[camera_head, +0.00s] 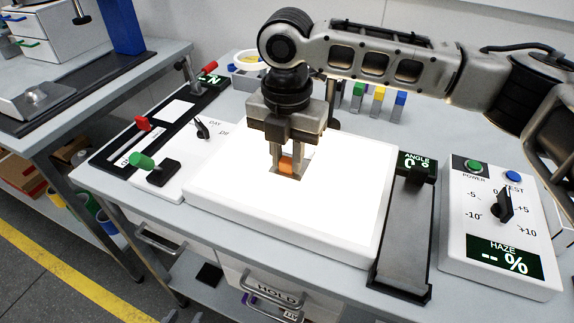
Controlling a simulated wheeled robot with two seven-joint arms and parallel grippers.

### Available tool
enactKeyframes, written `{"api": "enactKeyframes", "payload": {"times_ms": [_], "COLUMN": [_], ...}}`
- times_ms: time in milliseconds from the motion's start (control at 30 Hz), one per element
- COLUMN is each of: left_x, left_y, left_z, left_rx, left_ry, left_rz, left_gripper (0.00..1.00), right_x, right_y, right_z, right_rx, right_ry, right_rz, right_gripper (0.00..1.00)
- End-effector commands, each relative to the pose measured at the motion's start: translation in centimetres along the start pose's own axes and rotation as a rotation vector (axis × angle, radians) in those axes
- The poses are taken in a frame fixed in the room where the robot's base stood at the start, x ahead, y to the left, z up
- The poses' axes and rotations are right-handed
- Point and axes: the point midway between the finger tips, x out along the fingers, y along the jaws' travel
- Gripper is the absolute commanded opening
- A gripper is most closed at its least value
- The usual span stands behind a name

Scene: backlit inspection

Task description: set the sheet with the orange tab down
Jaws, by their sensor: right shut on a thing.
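My right gripper (287,160) comes in from the right, points down over the bright white light panel (340,215), and is shut on the orange tab (286,165). A small greyish patch shows around the fingertips and tab. The rest of the sheet cannot be told apart from the glare, so I cannot tell whether it touches the panel. My left gripper is not in view.
A haze meter (495,230) with a knob stands to the right. A dark angle stand (405,235) is at the panel's right edge. Several coloured blocks (377,98) stand behind.

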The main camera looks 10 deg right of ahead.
Motion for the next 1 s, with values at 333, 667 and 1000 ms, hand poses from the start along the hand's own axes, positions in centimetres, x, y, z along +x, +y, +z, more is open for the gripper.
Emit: {"api": "enactKeyframes", "payload": {"times_ms": [333,667,1000], "left_x": [-0.1,-0.1,0.0], "left_y": [0.1,0.1,0.0], "left_z": [-0.2,-0.2,0.0], "left_rx": [-0.008,-0.008,-0.006], "left_ry": [0.002,-0.001,-0.001], "left_rz": [-0.001,-0.002,-0.003], "left_gripper": [0.36,0.36,0.36], "right_x": [3.0,3.3,3.1], "right_y": [0.0,0.0,0.0], "right_z": [-0.1,-0.1,-0.1], "right_rx": [-0.001,0.0,-0.001], "right_ry": [0.0,0.0,-0.001], "right_rz": [0.0,0.001,0.001], "right_gripper": [0.01,0.39,0.44]}}
